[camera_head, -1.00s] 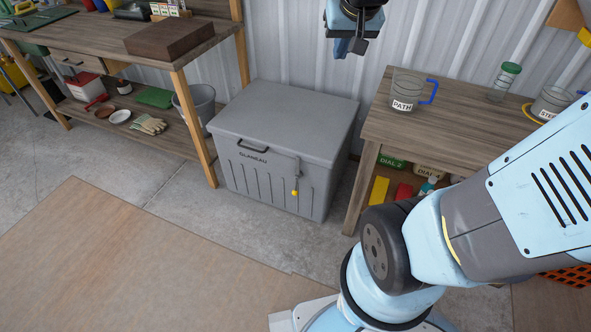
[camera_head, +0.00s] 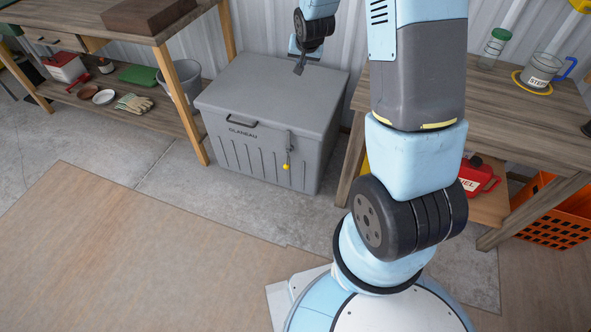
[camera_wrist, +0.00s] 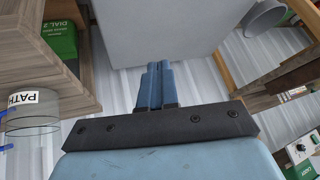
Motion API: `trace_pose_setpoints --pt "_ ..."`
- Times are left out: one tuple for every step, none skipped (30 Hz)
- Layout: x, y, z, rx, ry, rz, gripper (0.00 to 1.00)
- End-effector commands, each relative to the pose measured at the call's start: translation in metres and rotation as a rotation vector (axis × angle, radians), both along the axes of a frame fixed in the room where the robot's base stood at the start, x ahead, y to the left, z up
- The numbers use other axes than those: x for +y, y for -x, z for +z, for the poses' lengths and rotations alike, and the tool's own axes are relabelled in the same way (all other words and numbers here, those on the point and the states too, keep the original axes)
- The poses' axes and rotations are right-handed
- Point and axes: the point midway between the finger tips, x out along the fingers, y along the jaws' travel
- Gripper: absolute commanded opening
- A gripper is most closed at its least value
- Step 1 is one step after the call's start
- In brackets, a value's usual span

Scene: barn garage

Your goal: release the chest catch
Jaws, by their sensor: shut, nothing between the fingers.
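The grey chest (camera_head: 262,95) labelled GLANEAU stands on the concrete floor between two benches, its lid down. A black handle (camera_head: 241,123) sits on its front. The catch (camera_head: 287,148), a grey lever with a yellow tip, hangs on the front right of the chest. My gripper (camera_head: 299,68) is above the back right of the lid, apart from the catch. In the wrist view my gripper (camera_wrist: 156,85) has its blue fingers together with nothing between them, and the chest lid (camera_wrist: 160,30) fills the top middle. The catch is not visible in the wrist view.
A wooden bench (camera_head: 500,105) stands right of the chest, with a cup marked STEEP (camera_head: 541,70). Another bench (camera_head: 130,22) is at the left, with a grey bucket (camera_head: 181,80) beside the chest. An orange crate (camera_head: 555,225) is at the right. Floor before the chest is clear.

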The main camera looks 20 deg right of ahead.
Motion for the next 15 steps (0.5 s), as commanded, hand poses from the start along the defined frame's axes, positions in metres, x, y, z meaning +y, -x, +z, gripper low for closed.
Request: trace_pose_setpoints --pt "-0.001 -0.006 -0.021 0.005 -0.007 -0.009 0.0" --pt "-0.002 -0.009 -0.031 0.003 -0.011 -0.015 0.0" --pt "-0.002 -0.014 -0.045 -0.001 -0.018 -0.023 0.0" --pt "-0.003 -0.017 -0.056 -0.004 -0.022 -0.029 0.0" --pt "-0.004 -0.019 -0.066 -0.005 -0.027 -0.036 0.0" --pt "-0.004 -0.022 -0.08 -0.008 -0.033 -0.043 0.0" --pt "-0.004 -0.025 -0.091 -0.01 -0.038 -0.048 0.0" --pt "-0.004 -0.026 -0.102 -0.012 -0.043 -0.052 0.0" --pt "-0.004 -0.029 -0.116 -0.015 -0.049 -0.059 0.0" --pt "-0.005 -0.03 -0.127 -0.017 -0.055 -0.065 0.0" --pt "-0.005 -0.031 -0.138 -0.019 -0.061 -0.071 0.0" --pt "-0.005 -0.032 -0.153 -0.022 -0.067 -0.079 0.0" --pt "-0.006 -0.032 -0.164 -0.025 -0.072 -0.084 0.0" --pt "-0.006 -0.033 -0.175 -0.027 -0.078 -0.09 0.0" --pt "-0.006 -0.033 -0.19 -0.03 -0.085 -0.097 0.0"
